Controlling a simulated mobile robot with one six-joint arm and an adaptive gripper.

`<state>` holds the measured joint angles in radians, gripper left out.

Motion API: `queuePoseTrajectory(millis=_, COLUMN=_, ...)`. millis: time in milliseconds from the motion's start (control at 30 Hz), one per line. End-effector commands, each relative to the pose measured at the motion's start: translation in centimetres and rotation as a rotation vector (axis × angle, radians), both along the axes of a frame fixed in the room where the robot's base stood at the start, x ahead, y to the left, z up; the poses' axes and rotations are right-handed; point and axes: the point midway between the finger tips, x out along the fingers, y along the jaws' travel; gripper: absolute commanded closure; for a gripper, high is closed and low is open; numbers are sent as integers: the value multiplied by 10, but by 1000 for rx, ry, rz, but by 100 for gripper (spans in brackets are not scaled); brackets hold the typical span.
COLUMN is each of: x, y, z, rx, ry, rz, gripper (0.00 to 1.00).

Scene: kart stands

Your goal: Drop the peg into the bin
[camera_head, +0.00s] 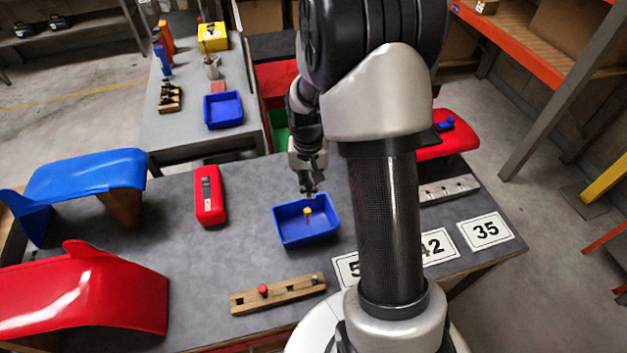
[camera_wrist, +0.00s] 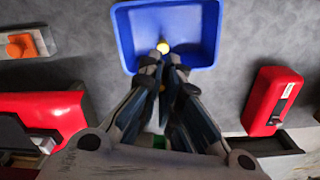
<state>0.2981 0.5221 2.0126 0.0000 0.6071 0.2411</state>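The blue bin (camera_head: 283,238) stands on the grey table below my gripper (camera_head: 309,190). It also shows at the top of the wrist view (camera_wrist: 127,35). A small yellow peg (camera_head: 307,212) is seen against the bin's inside, just below my fingertips, with a small gap between them. In the wrist view the peg (camera_wrist: 163,47) lies just beyond the fingertips (camera_wrist: 162,62). The fingertips are a little apart with nothing seen between them. Whether the peg touches the bin floor cannot be told.
A wooden strip (camera_head: 290,289) with a red peg lies in front of the bin. A red case (camera_head: 208,196) lies to the left. Red (camera_head: 90,295) and blue (camera_head: 85,180) kart panels fill the left side. Number cards (camera_head: 486,231) lie at the right.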

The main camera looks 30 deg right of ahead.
Motion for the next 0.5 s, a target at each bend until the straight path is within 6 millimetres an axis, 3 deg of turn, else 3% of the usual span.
queuePoseTrajectory(millis=300, x=0, y=-1, z=-41, rx=1, ry=1, rz=-1, gripper=100)
queuePoseTrajectory(millis=500, x=0, y=-1, z=-49, rx=0, ry=0, rz=-1, gripper=100)
